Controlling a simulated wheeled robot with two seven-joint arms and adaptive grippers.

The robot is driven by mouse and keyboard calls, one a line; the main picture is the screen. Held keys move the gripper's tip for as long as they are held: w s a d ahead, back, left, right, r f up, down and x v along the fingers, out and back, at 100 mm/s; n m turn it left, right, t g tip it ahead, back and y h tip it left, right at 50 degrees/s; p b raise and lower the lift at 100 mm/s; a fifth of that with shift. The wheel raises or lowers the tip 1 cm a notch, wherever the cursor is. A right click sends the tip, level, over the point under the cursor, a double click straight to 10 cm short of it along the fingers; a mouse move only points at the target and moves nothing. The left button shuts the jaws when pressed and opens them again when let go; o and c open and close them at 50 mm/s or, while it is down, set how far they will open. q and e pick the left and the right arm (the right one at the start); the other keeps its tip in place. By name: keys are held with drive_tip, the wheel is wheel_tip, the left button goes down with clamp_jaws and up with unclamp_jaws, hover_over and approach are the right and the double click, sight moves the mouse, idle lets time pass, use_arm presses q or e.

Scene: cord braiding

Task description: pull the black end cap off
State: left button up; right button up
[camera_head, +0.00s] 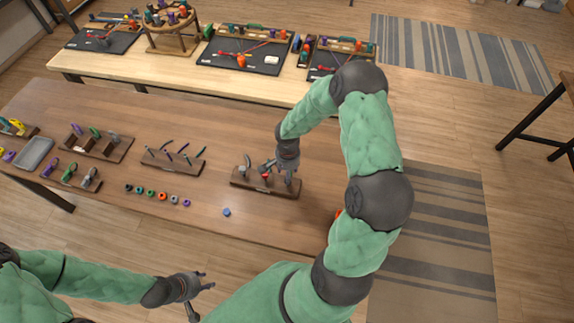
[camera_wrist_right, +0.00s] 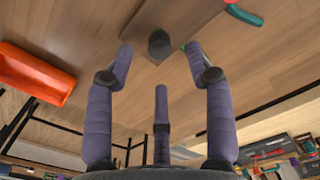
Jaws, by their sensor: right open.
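A dark, blunt-ended piece, which looks like the black end cap (camera_wrist_right: 159,43), stands on a wooden block in the right wrist view. My right gripper (camera_wrist_right: 160,62) is open, with its purple-grey fingers spread around the cap and visible gaps beside it. In the head view the right gripper (camera_head: 288,180) is over the right end of a wooden rack (camera_head: 250,184), and hides what stands there. A grey-handled piece and a red piece stand in that rack. My left gripper (camera_head: 197,290) looks open and empty, off the table's front edge.
Left of the rack lie a row of small coloured rings (camera_head: 151,194), a blue piece (camera_head: 227,212) and a pen rack (camera_head: 172,160). An orange bin (camera_wrist_right: 35,72) shows in the right wrist view. The table's front middle is mostly clear.

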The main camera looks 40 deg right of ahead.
drive_tip(key=shift+f, duration=2.3)
drive_tip(key=shift+s, duration=0.1)
clamp_jaws()
